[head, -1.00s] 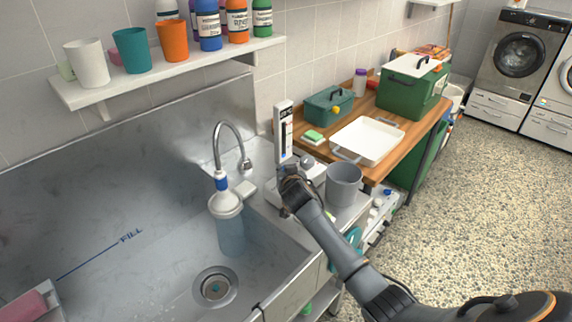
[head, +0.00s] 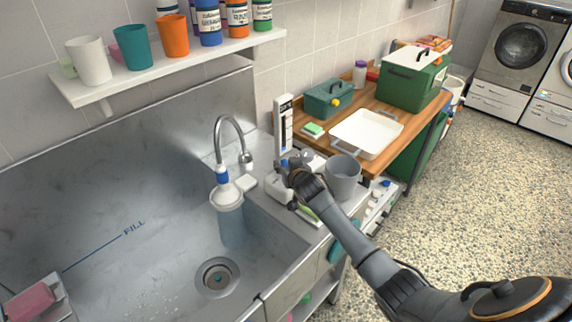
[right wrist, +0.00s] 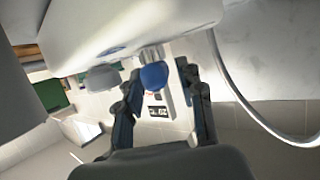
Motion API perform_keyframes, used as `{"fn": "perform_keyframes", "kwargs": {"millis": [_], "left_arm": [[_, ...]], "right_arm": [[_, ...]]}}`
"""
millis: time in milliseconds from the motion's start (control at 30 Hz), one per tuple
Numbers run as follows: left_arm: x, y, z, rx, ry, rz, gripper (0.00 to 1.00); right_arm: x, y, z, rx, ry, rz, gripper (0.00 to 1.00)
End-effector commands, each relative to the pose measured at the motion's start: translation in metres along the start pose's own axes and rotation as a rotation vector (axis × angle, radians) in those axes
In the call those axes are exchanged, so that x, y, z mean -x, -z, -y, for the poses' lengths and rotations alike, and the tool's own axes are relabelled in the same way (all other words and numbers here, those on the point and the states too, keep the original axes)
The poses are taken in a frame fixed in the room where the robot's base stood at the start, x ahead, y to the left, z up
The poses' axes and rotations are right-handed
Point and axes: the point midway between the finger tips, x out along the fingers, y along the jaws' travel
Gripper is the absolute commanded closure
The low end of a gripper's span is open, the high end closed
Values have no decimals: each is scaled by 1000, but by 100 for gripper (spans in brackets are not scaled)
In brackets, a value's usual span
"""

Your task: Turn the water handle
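The metal gooseneck faucet (head: 218,133) stands at the sink's back right corner. A white fitting with a blue collar (head: 221,175) is at its base, above a translucent bluish cylinder (head: 231,228) in the sink. A white unit (head: 279,187) with an upright gauge (head: 284,122) stands right of the faucet. My right gripper (head: 287,164) is at this unit, partly hidden by its own wrist. In the right wrist view, my right gripper's fingers (right wrist: 158,70) are apart, with a round blue knob (right wrist: 153,76) between their tips. I cannot tell whether they touch it. My left gripper is out of view.
A grey cup (head: 343,177) stands close to the right of my right wrist. A white tray (head: 366,137) and green toolbox (head: 327,100) are on the wooden table behind. A shelf (head: 180,65) with cups and bottles overhangs the sink (head: 150,245). Floor at right is clear.

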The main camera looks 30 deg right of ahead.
Motion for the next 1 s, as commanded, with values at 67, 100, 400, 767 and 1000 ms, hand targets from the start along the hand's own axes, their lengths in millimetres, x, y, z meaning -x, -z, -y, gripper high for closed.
{"fn": "perform_keyframes", "kwargs": {"millis": [67,100,400,767,1000], "left_arm": [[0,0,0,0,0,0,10],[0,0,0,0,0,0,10],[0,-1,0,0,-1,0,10],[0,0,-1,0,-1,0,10],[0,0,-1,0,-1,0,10]], "right_arm": [[0,0,0,0,0,0,57],[0,0,0,0,0,0,57],[6,-1,0,0,0,1,57],[63,-1,0,1,1,0,57],[102,-1,0,0,1,1,57]]}}
